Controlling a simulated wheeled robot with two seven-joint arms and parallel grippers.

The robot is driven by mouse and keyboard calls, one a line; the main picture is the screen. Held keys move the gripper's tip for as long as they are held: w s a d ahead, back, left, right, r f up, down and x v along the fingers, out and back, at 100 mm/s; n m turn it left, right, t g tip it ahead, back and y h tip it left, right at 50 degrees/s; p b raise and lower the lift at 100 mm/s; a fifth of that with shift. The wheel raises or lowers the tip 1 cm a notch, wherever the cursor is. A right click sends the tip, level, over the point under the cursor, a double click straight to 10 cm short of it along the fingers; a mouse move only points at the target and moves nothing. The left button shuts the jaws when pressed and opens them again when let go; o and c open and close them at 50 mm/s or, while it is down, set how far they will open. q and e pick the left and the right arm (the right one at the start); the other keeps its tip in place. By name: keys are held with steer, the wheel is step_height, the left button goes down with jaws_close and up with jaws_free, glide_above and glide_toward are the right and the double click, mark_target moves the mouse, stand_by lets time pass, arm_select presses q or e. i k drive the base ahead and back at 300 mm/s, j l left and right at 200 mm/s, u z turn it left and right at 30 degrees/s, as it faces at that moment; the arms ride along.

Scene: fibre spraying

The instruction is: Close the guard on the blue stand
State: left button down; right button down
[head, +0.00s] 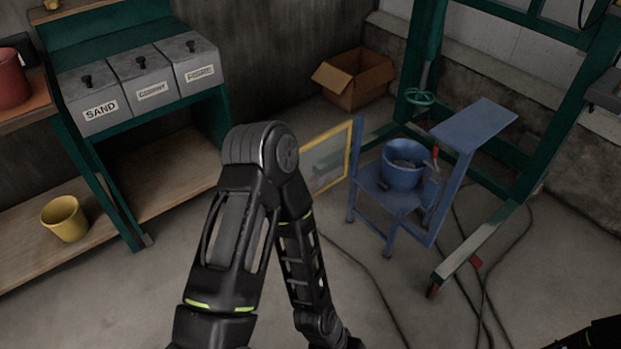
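The blue stand (398,198) stands on the floor right of centre. It has a raised flat top plate (476,122) on its right side and a blue bucket (403,165) on its lower shelf. The guard (348,150), a clear panel in a yellow frame, stands out to the left from the stand's left post, so it is open. My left arm hides part of the guard's left side. That arm bends at the elbow in front of the guard and runs down to the bottom edge; its gripper is out of view. My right gripper is not in view either.
A green frame (420,55) with a handwheel (419,97) rises behind the stand. Cables (484,270) lie on the floor to the right. A cardboard box (355,80) sits behind. Labelled bins (143,80) and a yellow bucket (65,218) are left. Floor before the stand is mostly clear.

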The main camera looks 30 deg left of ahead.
mark_target(348, 124)
steer(key=j+z, duration=0.1)
steer(key=z, duration=1.15)
steer(key=k+j, duration=0.1)
steer(key=j, duration=3)
steer(key=k+j, duration=0.15)
steer(key=j, duration=1.4)
steer(key=k+l, duration=0.1)
steer(key=k, duration=0.2)
steer(key=k+l+z, duration=0.1)
steer(key=k, duration=0.25)
steer(key=i+j, duration=0.25)
steer(key=i, duration=0.25)
